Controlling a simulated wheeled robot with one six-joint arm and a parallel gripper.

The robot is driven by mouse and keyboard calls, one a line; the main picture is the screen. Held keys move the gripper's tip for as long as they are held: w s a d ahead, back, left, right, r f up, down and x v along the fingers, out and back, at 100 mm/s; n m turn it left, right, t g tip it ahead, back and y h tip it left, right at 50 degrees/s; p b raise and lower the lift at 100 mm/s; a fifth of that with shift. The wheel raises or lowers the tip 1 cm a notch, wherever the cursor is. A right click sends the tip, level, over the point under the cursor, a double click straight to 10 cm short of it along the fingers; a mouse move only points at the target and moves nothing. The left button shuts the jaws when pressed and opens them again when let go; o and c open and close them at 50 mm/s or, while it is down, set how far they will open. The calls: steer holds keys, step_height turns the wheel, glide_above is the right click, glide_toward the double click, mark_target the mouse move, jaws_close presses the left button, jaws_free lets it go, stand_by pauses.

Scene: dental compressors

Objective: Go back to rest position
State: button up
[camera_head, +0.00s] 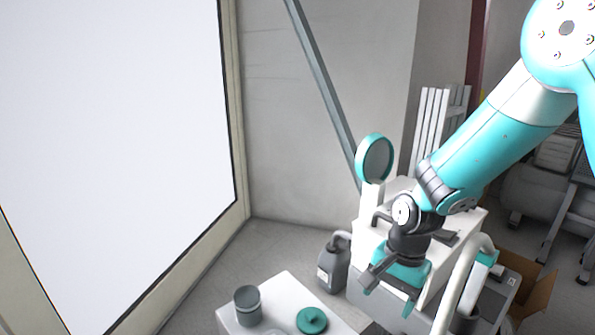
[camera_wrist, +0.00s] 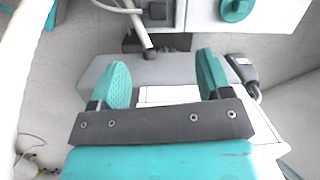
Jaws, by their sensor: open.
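My gripper (camera_head: 391,289) hangs at the end of my teal and white arm, right of centre in the head view, in front of a white machine (camera_head: 371,256). In the wrist view my gripper (camera_wrist: 162,82) shows two teal fingers spread apart with nothing between them. Below and between the fingers lies a grey surface with a white part (camera_wrist: 168,95). Whether the fingers touch anything cannot be told, but no object is held.
A white table (camera_head: 280,290) at the bottom carries a grey cup (camera_head: 247,305) and a teal round knob (camera_head: 311,320). A dark grey jug (camera_head: 333,265) stands behind it. A cardboard box (camera_head: 535,300) is at right. A large white panel (camera_head: 110,130) fills the left.

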steer(key=s+a+r+n+y+p, duration=0.1)
steer(key=s+a+r+n+p, duration=0.15)
steer(key=s+r+n, duration=0.7)
steer(key=s+a+r+n+y+p, duration=0.1)
steer(key=s+a+r+n+p, duration=0.15)
steer(key=s+r+n, duration=0.7)
step_height(320, 180, up, 41)
steer(key=m+p, duration=0.3)
steer(key=p, duration=3.4)
steer(key=shift+w+r+t, duration=0.15)
steer(key=shift+r+t, duration=0.05)
steer(key=shift+t, duration=0.2)
steer(key=shift+a, duration=0.1)
